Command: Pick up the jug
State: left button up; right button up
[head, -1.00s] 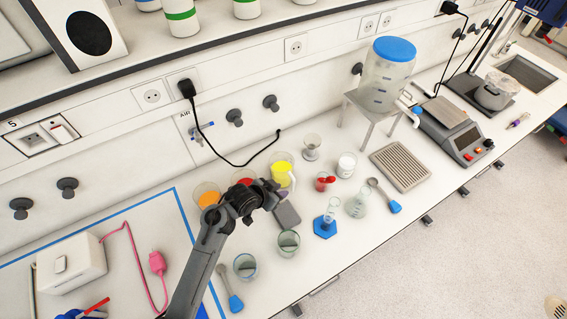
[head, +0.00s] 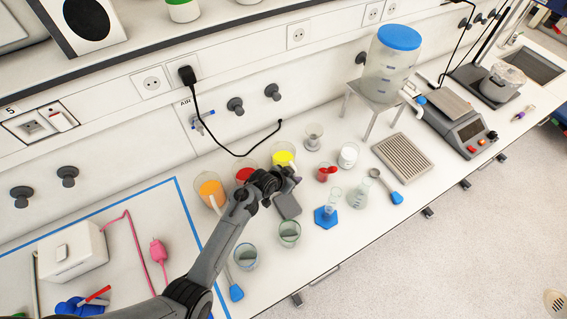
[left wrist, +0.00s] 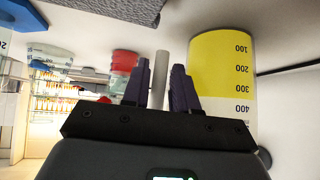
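The jug (head: 284,155) holds yellow liquid and stands on the bench among several beakers in the head view. Its side shows large in the left wrist view (left wrist: 222,75), yellow with printed marks from 100 to 400. A pale upright bar (left wrist: 161,78), apparently the jug's handle, shows between the fingertips. My left gripper (head: 290,180) is in front of the jug and hides its lower part in the head view. In the left wrist view the gripper (left wrist: 160,88) has its two dark fingers apart, one on each side of the bar. My right gripper is not in view.
Jugs of orange (head: 211,190) and red liquid (head: 244,174) stand left of the yellow one. A small red beaker (head: 325,172), a white jar (head: 348,155) and a blue-based cylinder (head: 327,217) stand to the right. A grey block (head: 287,206) lies below the gripper.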

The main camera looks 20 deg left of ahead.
aim_at(295, 167)
pick_arm(q)
jog(key=shift+w+d+f, duration=0.15)
jog(key=shift+w+f, duration=0.2)
jog(key=shift+f, duration=0.05)
grip_shut()
jog(key=shift+r, duration=0.1)
notch_tip(295, 167, up, 10)
dwell(0.7)
